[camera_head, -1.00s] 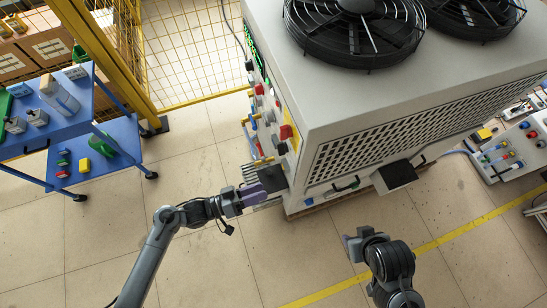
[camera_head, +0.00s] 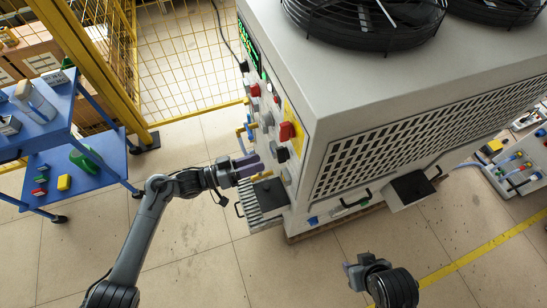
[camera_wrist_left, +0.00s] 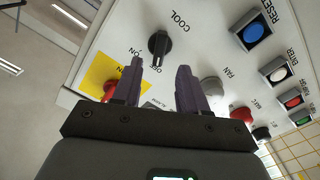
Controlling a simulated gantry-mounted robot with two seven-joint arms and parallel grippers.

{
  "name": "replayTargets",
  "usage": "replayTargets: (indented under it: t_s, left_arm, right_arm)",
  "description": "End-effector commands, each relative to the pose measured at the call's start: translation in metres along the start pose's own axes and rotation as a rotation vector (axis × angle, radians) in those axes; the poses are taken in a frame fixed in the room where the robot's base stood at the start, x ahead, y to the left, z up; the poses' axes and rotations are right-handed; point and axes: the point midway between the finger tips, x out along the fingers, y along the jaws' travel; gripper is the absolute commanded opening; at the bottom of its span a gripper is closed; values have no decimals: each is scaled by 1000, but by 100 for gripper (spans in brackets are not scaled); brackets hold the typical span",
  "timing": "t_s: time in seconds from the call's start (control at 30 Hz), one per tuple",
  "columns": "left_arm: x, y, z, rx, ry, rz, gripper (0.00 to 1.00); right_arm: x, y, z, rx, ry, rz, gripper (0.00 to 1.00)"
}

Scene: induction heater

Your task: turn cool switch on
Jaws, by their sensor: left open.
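The cool switch (camera_wrist_left: 160,44) is a black knob on the white control panel, under the word COOL, in the left wrist view. Its pointer bar runs nearly upright in that picture, between ON and OFF labels. My left gripper (camera_wrist_left: 158,85) is open and empty. Its two purple fingers point at the panel, and the knob shows just beyond the gap between them, with no clear contact. In the head view the left gripper (camera_head: 246,166) is beside the panel side of the big white cabinet (camera_head: 375,95). My right gripper (camera_head: 357,268) is low at the right; its jaws are unclear.
A red rotary switch (camera_head: 288,131) on a yellow plate and a grey fan knob (camera_wrist_left: 212,87) are close by. The blue reset button (camera_wrist_left: 256,31) is farther right. A dark box (camera_head: 270,193) juts out below the panel.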

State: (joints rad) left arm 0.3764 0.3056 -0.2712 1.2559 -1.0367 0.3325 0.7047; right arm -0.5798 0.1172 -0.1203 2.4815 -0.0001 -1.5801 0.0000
Motion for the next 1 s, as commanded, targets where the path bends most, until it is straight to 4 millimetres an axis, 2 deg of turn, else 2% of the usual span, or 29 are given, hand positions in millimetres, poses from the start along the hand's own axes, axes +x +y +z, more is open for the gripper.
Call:
replayTargets:
  t_s: [0.03,0.2,0.4,0.6,0.87,1.0]
  left_arm:
    - [10,0,0,1,2,4,43]
    - [37,0,0,1,2,2,43]
    - [58,0,0,2,2,1,43]
    - [65,0,0,1,0,-1,43]
    - [66,0,0,1,0,-1,43]
    - [66,0,0,1,0,-1,21]
  right_arm:
    - [2,0,1,-2,0,1,43]
    - [6,2,2,-7,-1,5,43]
    - [9,2,4,-7,-2,6,43]
    - [10,1,4,-6,-2,5,43]
    - [10,0,4,-1,-2,1,43]
    - [10,-1,4,2,-2,-1,43]
